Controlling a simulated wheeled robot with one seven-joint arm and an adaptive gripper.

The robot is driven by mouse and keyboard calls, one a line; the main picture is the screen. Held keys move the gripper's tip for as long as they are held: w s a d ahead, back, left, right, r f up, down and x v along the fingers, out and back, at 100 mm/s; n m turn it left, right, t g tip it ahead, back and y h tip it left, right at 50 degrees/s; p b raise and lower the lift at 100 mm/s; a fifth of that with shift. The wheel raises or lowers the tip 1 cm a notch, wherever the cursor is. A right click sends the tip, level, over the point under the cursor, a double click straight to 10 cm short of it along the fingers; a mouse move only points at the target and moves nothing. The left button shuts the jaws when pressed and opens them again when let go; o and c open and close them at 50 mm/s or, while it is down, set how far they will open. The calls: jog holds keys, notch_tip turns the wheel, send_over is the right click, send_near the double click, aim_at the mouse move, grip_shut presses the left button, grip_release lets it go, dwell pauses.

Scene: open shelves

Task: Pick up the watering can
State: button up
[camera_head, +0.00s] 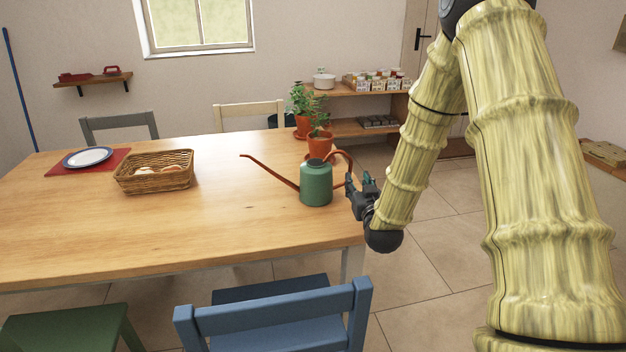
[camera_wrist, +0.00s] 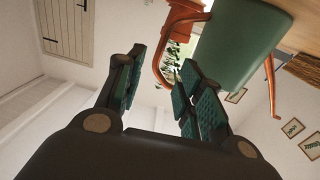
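The watering can (camera_head: 316,186) has a green body and a thin orange-brown spout and handle. It stands upright on the wooden table (camera_head: 90,225) near its right edge, spout to the left. My gripper (camera_head: 360,186) is at the table's right edge, just right of the can and beside its handle. In the wrist view, my gripper (camera_wrist: 158,78) is open, with a clear gap between its padded fingers. The can's green body (camera_wrist: 238,45) is at upper right. Its curved handle (camera_wrist: 157,65) shows near the gap; whether it touches a finger I cannot tell.
A potted plant (camera_head: 320,145) stands close behind the can, with another plant (camera_head: 303,110) farther back. A wicker basket (camera_head: 155,180) and a plate (camera_head: 87,157) on a red mat are to the left. A blue chair (camera_head: 275,320) stands at the front.

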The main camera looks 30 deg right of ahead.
aim_at(350, 167)
jog(key=x, duration=0.4)
jog(key=shift+w+a+f, duration=0.15)
jog(key=shift+f, duration=0.1)
jog(key=shift+w+d+r, duration=0.2)
jog(key=shift+w+d, duration=0.05)
jog(key=shift+w, duration=0.25)
jog(key=shift+x, duration=2.3)
grip_shut()
jog(key=shift+r, duration=0.15)
